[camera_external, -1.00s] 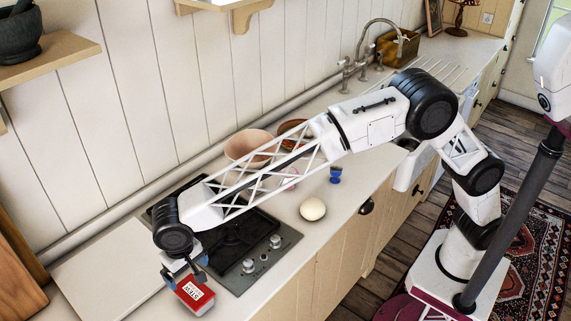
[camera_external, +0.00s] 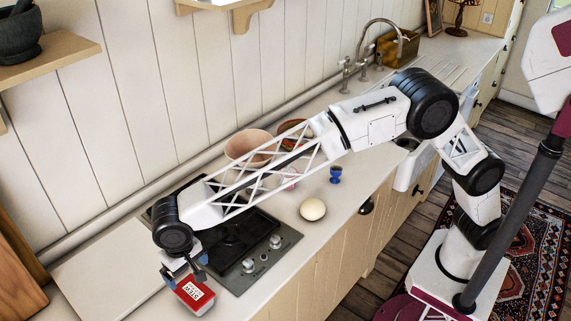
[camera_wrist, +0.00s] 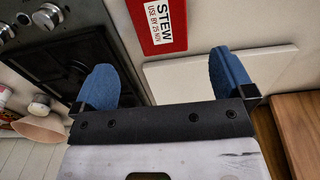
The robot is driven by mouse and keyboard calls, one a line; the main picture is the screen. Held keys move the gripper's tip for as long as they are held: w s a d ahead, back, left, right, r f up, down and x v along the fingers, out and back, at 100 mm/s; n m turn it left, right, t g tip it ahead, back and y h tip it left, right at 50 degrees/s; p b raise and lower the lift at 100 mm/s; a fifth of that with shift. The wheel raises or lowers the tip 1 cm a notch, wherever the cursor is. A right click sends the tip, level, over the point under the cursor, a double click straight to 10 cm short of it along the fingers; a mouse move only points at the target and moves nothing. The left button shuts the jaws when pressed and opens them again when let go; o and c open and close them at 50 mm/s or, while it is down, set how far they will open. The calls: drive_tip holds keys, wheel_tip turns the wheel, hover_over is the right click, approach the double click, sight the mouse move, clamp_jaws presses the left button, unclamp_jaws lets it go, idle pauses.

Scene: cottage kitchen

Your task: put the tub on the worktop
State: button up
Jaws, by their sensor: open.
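The tub (camera_external: 195,294) is a red box with a white label. It sits at the near end of the pale worktop (camera_external: 262,286), beside the hob. In the wrist view the tub (camera_wrist: 160,24) reads "STEW" and lies at the top, past the fingertips and between their lines. My gripper (camera_external: 185,274) is right at the tub in the outside view, with blue fingers spread. In the wrist view my gripper (camera_wrist: 164,78) is open, with nothing between the fingers. The tub's underside is hidden, and I cannot tell whether a finger touches it.
The black hob (camera_external: 232,245) with knobs lies just right of the tub. A pale board (camera_wrist: 205,74) and wooden boards (camera_wrist: 300,125) lie on the other side.

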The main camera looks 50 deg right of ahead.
drive_tip(key=shift+d, duration=0.1)
drive_tip(key=w+d+r, duration=0.2)
drive_tip(key=d+r, duration=0.1)
drive_tip(key=d, duration=0.4)
drive_tip(key=w+d+r, duration=0.2)
drive_tip(key=d+r, duration=0.1)
drive_tip(key=d, duration=0.5)
drive_tip(key=w+d+r, duration=0.3)
drive_tip(key=d, duration=0.4)
drive_tip(key=s+d+r+t, duration=0.1)
drive_tip(key=d+r, duration=0.2)
drive_tip(key=d, duration=1)
drive_tip(key=s+d+r, duration=0.2)
drive_tip(key=d+r, duration=0.1)
drive_tip(key=d, duration=1.1)
drive_tip(key=s+d+t, duration=0.1)
drive_tip(key=s+d, duration=0.5)
drive_tip(key=d, duration=0.4)
drive_tip(key=s+d, duration=0.5)
drive_tip(key=d, duration=0.6)
drive_tip(key=s+d+f, duration=0.4)
drive_tip(key=s+d, duration=0.2)
drive_tip(key=s, duration=0.3)
drive_tip(key=s+d+f, duration=0.4)
drive_tip(key=s+d, duration=0.3)
drive_tip(key=s, duration=0.2)
drive_tip(key=shift+t, duration=0.3)
